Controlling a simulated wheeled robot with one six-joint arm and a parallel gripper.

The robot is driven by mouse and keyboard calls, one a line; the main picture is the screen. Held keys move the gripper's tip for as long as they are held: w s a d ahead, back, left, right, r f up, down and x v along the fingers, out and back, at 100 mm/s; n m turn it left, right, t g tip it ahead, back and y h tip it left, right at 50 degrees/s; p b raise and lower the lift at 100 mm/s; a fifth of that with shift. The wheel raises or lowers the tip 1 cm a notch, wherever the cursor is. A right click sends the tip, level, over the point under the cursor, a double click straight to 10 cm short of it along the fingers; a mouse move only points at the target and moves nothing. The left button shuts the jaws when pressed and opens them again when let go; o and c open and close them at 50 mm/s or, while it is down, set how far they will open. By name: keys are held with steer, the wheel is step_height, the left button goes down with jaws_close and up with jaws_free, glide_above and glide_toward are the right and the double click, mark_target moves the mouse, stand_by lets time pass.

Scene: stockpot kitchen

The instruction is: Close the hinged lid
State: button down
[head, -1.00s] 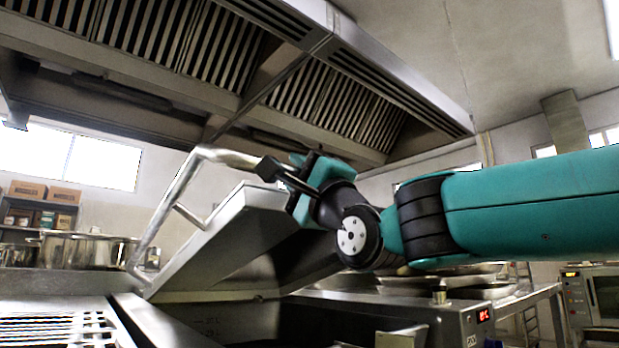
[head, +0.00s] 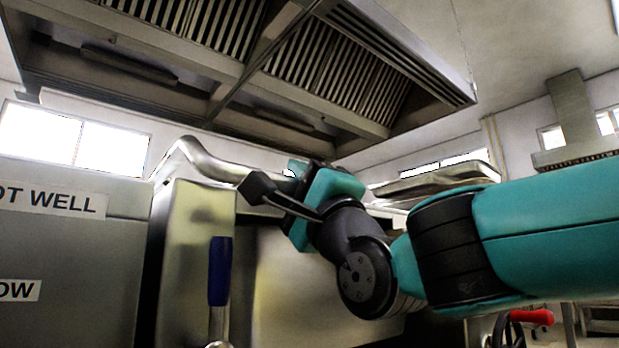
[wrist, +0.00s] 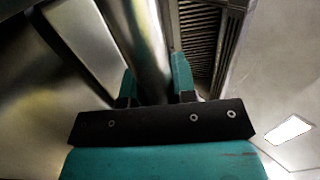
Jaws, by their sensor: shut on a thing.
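The hinged lid (head: 192,235) is a bare metal slab in the middle of the head view, seen from close and low. Its tubular metal handle (head: 207,161) runs along the top, toward my gripper. My gripper (head: 288,176) is shut on the handle's right part. In the wrist view the handle bar (wrist: 146,45) passes between my two fingers (wrist: 155,88). The hinge and the opening under the lid cannot be made out, so I cannot tell how far the lid stands open.
A metal panel with lettered labels (head: 52,200) stands at the left. A blue-handled tool or lever (head: 220,270) is upright before the lid. A red handle (head: 532,316) shows at lower right. An extractor hood (head: 240,70) hangs overhead.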

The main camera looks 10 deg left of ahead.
steer(key=shift+s+f, duration=0.1)
steer(key=shift+f, duration=0.3)
steer(key=shift+f, duration=0.15)
steer(key=c, duration=0.9)
jaws_free()
steer(key=shift+d, duration=0.1)
steer(key=shift+s+d+f, duration=0.1)
steer(key=shift+d+f, duration=0.05)
steer(key=p+v, duration=0.1)
steer(key=v, duration=1.5)
steer(key=shift+s+d+f, duration=0.15)
steer(key=shift+d+f, duration=0.05)
steer(key=shift+f, duration=0.1)
